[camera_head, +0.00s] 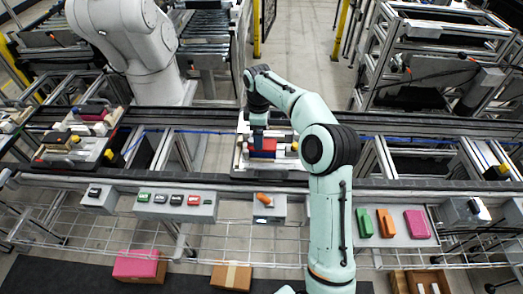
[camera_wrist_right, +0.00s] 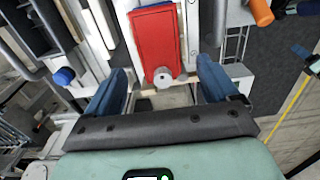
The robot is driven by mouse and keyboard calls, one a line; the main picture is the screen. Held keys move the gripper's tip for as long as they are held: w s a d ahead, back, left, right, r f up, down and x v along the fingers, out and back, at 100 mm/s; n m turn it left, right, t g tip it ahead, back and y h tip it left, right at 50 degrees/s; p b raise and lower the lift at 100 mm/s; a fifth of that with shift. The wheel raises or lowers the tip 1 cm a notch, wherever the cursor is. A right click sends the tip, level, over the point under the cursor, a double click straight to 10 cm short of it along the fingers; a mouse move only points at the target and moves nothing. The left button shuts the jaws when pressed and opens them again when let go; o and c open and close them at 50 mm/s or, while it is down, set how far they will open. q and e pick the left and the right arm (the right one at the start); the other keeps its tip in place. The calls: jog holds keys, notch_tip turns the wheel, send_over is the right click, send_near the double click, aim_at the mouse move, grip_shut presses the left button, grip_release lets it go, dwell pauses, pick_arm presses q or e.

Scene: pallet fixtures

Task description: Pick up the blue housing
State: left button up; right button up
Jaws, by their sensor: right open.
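My right gripper (camera_head: 259,124) is over the pallet fixture (camera_head: 241,158) at the middle of the conveyor. In the right wrist view its two blue fingers (camera_wrist_right: 161,68) are apart with nothing held between them. A red block (camera_wrist_right: 155,42) lies just beyond the fingertips, with a small grey-white round part at its near end. A blue edge (camera_wrist_right: 150,5) shows at the far end of the red block. In the head view the red block (camera_head: 263,145) sits on the fixture with blue beside and below it. I cannot tell whether this blue is the housing. My left gripper is not in view.
An orange cylinder (camera_wrist_right: 261,12) and a blue knob (camera_wrist_right: 64,76) are near the fixture. Another loaded pallet (camera_head: 65,158) stands at the left. Green, orange and pink pieces (camera_head: 417,224) lie on a front shelf at the right. A white robot arm (camera_head: 130,45) stands behind.

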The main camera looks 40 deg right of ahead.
jog(key=f, duration=0.5)
jog(key=shift+s+d+f+b, duration=0.15)
jog(key=shift+s+d+b, duration=0.15)
jog(key=shift+b, duration=0.05)
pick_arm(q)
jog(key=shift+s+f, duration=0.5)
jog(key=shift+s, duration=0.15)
pick_arm(e)
jog(key=shift+w, duration=0.1)
jog(key=c, duration=1.5)
jog(key=shift+r, duration=0.65)
notch_tip(320, 180, up, 4)
jog(key=shift+w+r+p, duration=0.1)
jog(key=shift+r+p, duration=0.05)
jog(key=shift+p, duration=0.3)
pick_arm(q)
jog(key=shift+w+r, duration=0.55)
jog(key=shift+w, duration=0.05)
pick_arm(e)
jog(key=shift+s+r, duration=0.2)
jog(key=shift+r, duration=7)
